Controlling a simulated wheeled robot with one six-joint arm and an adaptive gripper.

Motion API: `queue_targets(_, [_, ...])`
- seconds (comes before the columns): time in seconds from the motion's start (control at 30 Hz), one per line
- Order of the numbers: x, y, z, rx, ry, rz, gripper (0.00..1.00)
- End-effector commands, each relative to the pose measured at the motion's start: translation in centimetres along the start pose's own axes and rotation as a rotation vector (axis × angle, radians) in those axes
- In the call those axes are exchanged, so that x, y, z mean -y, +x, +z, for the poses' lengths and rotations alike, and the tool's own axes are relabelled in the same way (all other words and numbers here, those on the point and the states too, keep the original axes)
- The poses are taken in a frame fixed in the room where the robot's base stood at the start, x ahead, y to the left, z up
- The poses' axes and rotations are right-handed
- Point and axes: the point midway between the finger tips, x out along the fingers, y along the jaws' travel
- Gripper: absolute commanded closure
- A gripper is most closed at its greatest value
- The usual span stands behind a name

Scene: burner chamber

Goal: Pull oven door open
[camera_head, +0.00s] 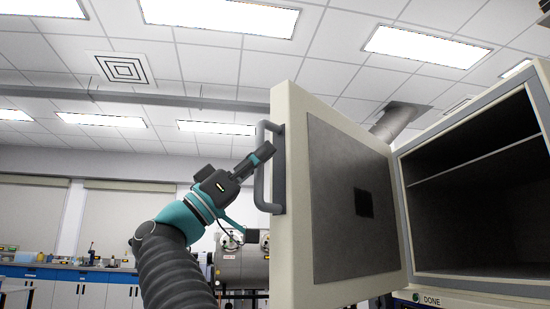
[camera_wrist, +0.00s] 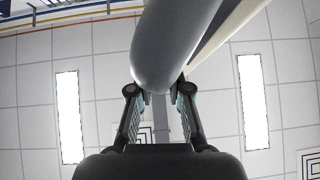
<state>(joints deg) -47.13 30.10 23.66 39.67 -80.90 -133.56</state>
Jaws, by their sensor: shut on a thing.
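The oven door (camera_head: 292,225) stands swung wide open in the head view, its grey inner panel facing right. The oven (camera_head: 473,175) is at the right, with its dark interior and a shelf showing. My gripper (camera_head: 263,153) is at the upper part of the grey door handle (camera_head: 264,189), on the door's left face, and is shut on it. In the wrist view the handle (camera_wrist: 172,45) fills the top middle as a large rounded grey bar. The fingers of my gripper (camera_wrist: 160,97) sit on either side of its lower end.
Blue-fronted lab benches (camera_head: 70,272) with small items stand far back at the left. A metal cylindrical machine (camera_head: 240,266) stands behind my arm. A grey duct (camera_head: 397,121) rises behind the door.

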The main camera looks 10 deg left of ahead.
Motion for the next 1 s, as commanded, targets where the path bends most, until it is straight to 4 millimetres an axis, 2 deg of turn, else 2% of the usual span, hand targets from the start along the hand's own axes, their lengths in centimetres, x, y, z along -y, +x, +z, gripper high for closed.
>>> queue_targets(0.17, [-0.11, -0.26, -0.59, -0.003, 0.006, 0.001, 1.0])
queue_targets(0.67, [-0.04, -0.28, -0.59, -0.004, 0.002, 0.002, 1.0])
queue_targets(0.7, [-0.04, -0.28, -0.59, -0.004, 0.002, 0.002, 0.73])
queue_targets(0.77, [-0.02, -0.29, -0.57, -0.003, 0.002, 0.002, 0.58])
queue_targets(1.0, [0.1, -0.35, -0.47, -0.002, 0.001, 0.001, 0.57])
